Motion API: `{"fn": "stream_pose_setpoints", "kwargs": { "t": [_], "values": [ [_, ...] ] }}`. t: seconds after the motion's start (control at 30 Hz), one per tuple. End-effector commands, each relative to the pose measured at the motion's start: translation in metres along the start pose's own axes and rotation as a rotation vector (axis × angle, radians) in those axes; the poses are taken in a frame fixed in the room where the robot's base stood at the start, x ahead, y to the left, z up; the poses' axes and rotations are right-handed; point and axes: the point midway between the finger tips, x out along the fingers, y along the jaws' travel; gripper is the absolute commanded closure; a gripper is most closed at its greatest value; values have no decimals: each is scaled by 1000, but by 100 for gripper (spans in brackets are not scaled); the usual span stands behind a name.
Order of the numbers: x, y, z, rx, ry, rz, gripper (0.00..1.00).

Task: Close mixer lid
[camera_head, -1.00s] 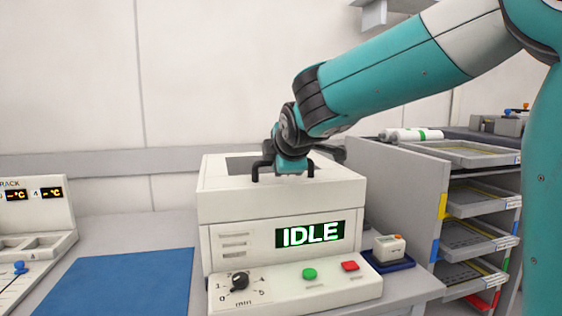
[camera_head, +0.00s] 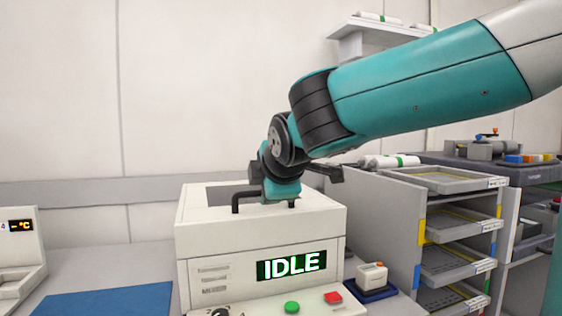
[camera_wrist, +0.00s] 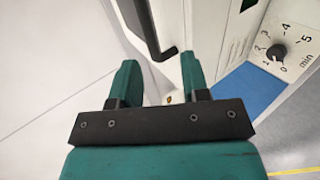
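The mixer is a white box with a green IDLE display (camera_head: 291,264). Its lid (camera_head: 205,235) looks down flat on the body. A dark handle (camera_head: 236,202) stands on the lid; it shows as a dark bar in the wrist view (camera_wrist: 140,28). My gripper (camera_head: 281,190) is at the handle, just over the lid, and hides the handle's middle. In the wrist view my gripper (camera_wrist: 160,66) has its two teal fingers apart, with the handle's end near the gap between the tips. I cannot tell whether they touch it.
A green button (camera_head: 292,307), a red button (camera_head: 332,297) and a minute dial (camera_wrist: 276,53) are on the mixer's front. A small device (camera_head: 371,276) on a blue tray stands to its right, beside a tray rack (camera_head: 400,215). A blue mat (camera_head: 105,302) lies at left.

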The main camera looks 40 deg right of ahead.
Motion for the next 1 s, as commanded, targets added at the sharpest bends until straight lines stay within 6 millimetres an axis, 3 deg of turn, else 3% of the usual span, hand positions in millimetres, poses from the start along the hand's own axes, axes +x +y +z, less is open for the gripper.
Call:
{"fn": "stream_pose_setpoints", "kwargs": {
  "t": [0.03,0.17,0.73,1.0],
  "values": [
    [-17,2,-1,0,8,5,58],
    [-49,4,-1,-1,6,3,58],
    [-75,7,0,0,1,4,58],
    [-99,3,-1,1,4,6,58]
  ]
}}
